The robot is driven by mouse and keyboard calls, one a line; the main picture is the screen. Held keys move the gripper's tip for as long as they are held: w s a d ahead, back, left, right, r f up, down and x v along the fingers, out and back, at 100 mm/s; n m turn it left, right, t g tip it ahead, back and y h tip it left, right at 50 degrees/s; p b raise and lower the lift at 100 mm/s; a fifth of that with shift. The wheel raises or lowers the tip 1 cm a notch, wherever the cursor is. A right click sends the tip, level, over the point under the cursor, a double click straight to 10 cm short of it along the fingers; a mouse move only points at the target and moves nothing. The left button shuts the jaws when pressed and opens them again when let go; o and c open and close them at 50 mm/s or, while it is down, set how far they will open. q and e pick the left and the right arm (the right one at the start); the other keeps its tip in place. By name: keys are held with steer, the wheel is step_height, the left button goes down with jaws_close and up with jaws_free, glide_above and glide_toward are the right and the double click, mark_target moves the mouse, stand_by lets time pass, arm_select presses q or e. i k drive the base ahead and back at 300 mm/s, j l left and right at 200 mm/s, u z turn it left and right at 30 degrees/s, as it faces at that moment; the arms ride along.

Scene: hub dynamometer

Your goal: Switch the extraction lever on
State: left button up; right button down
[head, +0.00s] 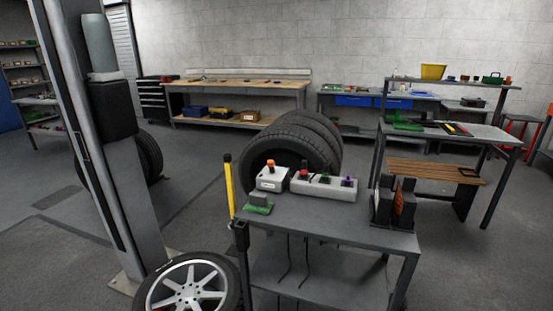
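A grey table (330,224) stands in front of me with control boxes on it. A small white box (271,182) with an orange knob (270,163) on top is at the table's back left. Beside it is a longer pale box (323,189) with several small upright controls with red, green and purple parts. A yellow upright bar (229,186) stands at the table's left edge above a black bracket. I cannot tell which of these is the extraction lever, nor read any label. Neither of my grippers is in view.
A green item (258,208) and dark upright units (393,203) are also on the table. Large tyres (290,145) stand behind it. A wheel (190,288) lies at front left near a grey post (105,170). Floor is open at left; benches line the back.

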mark_target(271, 164)
steer(key=i+l+u, duration=0.15)
steer(key=i, duration=0.3)
steer(key=i+l+u, duration=0.15)
steer(key=i, duration=0.3)
steer(key=i+l+u, duration=0.15)
steer(key=i, duration=0.3)
